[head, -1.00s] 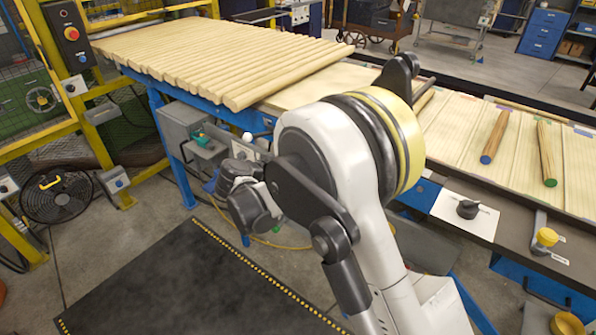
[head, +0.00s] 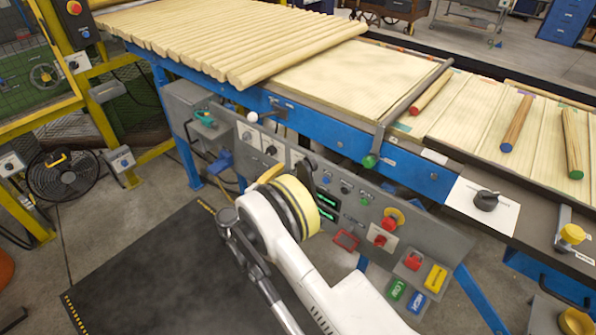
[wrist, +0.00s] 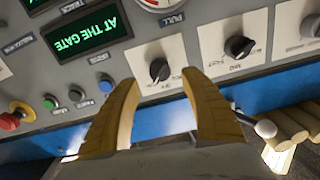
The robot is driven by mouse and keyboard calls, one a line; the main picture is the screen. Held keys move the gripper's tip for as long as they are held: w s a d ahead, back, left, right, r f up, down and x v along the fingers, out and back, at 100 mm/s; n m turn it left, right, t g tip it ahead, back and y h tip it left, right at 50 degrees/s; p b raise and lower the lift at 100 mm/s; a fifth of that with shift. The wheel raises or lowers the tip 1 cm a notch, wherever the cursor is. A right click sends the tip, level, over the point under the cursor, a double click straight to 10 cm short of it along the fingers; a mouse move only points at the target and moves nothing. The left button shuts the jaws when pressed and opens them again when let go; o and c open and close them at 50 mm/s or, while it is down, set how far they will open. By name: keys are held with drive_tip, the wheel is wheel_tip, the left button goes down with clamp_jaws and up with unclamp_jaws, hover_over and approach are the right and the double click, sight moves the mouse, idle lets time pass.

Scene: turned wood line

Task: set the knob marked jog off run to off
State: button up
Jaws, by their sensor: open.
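In the wrist view a black knob (wrist: 160,69) on a white plate shows just beyond and between my fingertips. A second black knob (wrist: 240,47) on its own white plate is to its right. The small lettering under both is too small for me to read surely, so I cannot tell which is marked jog off run. My gripper (wrist: 162,80) is open and empty, its two yellow fingers apart. I cannot tell how far it stands off the panel. In the head view my arm covers most of the gripper, and the grey control panel (head: 345,190) is behind it.
A red mushroom button (wrist: 17,115), small buttons and a green display reading AT THE GATE (wrist: 95,32) are on the panel.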

sight(296, 169)
drive_tip(key=b+x, duration=0.1)
drive_tip(key=x, duration=0.3)
drive_tip(key=shift+w+d, duration=0.1)
drive_tip(key=shift+d, duration=0.05)
clamp_jaws()
